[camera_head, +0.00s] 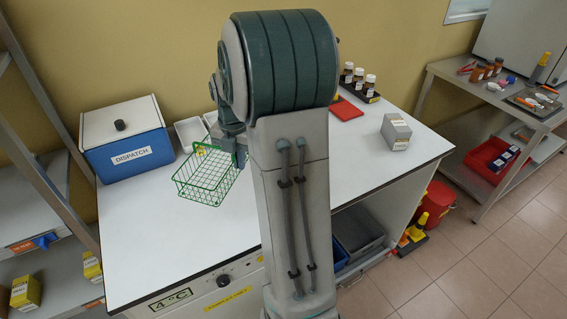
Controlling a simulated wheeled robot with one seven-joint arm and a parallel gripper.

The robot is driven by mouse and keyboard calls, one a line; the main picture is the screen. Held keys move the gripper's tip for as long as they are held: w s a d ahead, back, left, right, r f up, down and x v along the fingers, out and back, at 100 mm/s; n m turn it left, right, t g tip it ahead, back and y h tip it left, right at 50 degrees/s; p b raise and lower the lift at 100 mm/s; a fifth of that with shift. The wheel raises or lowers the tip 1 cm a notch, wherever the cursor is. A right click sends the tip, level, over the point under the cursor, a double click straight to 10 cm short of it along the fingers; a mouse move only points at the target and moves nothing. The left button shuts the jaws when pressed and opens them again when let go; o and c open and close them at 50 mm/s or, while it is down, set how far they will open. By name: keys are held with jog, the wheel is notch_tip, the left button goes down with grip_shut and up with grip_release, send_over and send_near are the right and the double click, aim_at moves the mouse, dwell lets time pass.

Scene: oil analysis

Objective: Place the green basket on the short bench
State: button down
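The green wire basket (203,187) is on or just above the white worktop, left of my arm; I cannot tell whether it touches the surface. It looks empty apart from a small yellow patch at its back edge. My gripper (240,160) points down at the basket's right rim. My arm covers part of it, and whether its fingers are closed on the rim is not clear. Two benches show: the white-topped one (160,255) marked 4°C under the basket, and a steel one (450,75) at the right. No label tells which is the short bench.
A blue DISPATCH box (128,155) and white trays (189,131) stand behind the basket. Brown bottles (359,82), a red item (346,109) and a grey box (396,131) are farther right. The steel bench holds bottles and tools. A red bin (437,203) stands on the floor between benches.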

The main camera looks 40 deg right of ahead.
jog(key=shift+w+d+r, duration=0.15)
jog(key=shift+w+d, duration=0.05)
jog(key=shift+w, duration=0.1)
jog(key=shift+n, duration=0.3)
jog(key=a+f, duration=0.2)
jog(key=a, duration=0.2)
jog(key=w+a+f+p, duration=0.1)
jog(key=a+f, duration=0.1)
jog(key=a, duration=0.1)
jog(key=a+f, duration=0.2)
jog(key=a, duration=0.2)
jog(key=shift+w+a+f+p, duration=0.15)
jog(key=shift+a+f+p, duration=0.15)
jog(key=shift+f, duration=0.1)
jog(key=shift+a+f, duration=0.1)
jog(key=shift+f, duration=0.15)
jog(key=shift+f+p, duration=0.3)
jog(key=shift+f, duration=1.55)
jog(key=shift+f, duration=0.2)
jog(key=c, duration=1.7)
grip_release()
jog(key=shift+r, duration=0.1)
